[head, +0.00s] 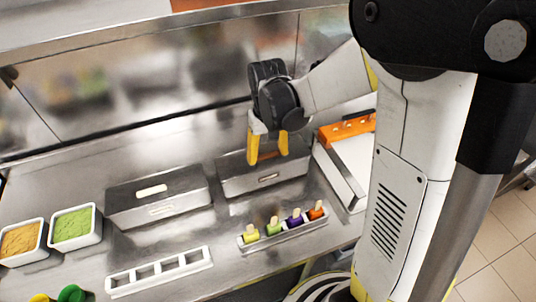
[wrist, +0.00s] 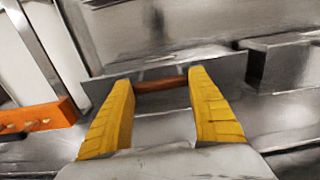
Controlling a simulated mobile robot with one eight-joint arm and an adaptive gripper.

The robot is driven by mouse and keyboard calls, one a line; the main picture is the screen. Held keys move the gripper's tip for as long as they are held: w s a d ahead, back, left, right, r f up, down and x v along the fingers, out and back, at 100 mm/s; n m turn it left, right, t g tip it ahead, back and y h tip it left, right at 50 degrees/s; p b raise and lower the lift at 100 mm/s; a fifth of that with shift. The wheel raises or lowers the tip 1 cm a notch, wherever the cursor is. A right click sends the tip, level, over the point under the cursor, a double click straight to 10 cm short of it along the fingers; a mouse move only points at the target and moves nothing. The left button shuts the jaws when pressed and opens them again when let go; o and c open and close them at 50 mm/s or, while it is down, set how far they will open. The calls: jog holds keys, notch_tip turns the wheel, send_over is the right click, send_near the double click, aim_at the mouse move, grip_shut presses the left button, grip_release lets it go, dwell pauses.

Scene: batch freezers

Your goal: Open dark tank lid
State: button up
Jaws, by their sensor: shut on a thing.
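The dark tank (head: 236,184) is a low steel box at the back of the counter, with a small brown label on its front. Its lid (head: 228,163) is grey metal and looks flat on top of the tank. A brown bar handle (wrist: 160,85) on the lid shows between my fingers in the wrist view. My gripper (head: 268,158), with two yellow fingers, points down over the lid and is shut on this handle. The fingers also show in the wrist view (wrist: 161,78).
A second steel tank (head: 120,205) with a pale handle stands to the left. Tubs of green (head: 73,224) and tan (head: 20,240) food are farther left. In front are a holder with colourful popsicles (head: 290,234) and an empty white holder (head: 160,273). An orange-and-white item (head: 345,130) lies right.

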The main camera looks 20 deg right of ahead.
jog(key=shift+w+r, duration=0.85)
jog(key=shift+r, duration=0.2)
jog(key=w+r, duration=0.1)
jog(key=w, duration=0.3)
jog(key=w+r, duration=0.1)
jog(key=w, duration=0.1)
jog(key=shift+r, duration=0.35)
jog(key=shift+o, duration=0.2)
jog(key=shift+w+f, duration=0.1)
jog(key=shift+w, duration=1.05)
jog(key=shift+w+f, duration=0.2)
jog(key=shift+w, duration=0.5)
jog(key=shift+w+f, duration=0.2)
jog(key=shift+w, duration=0.45)
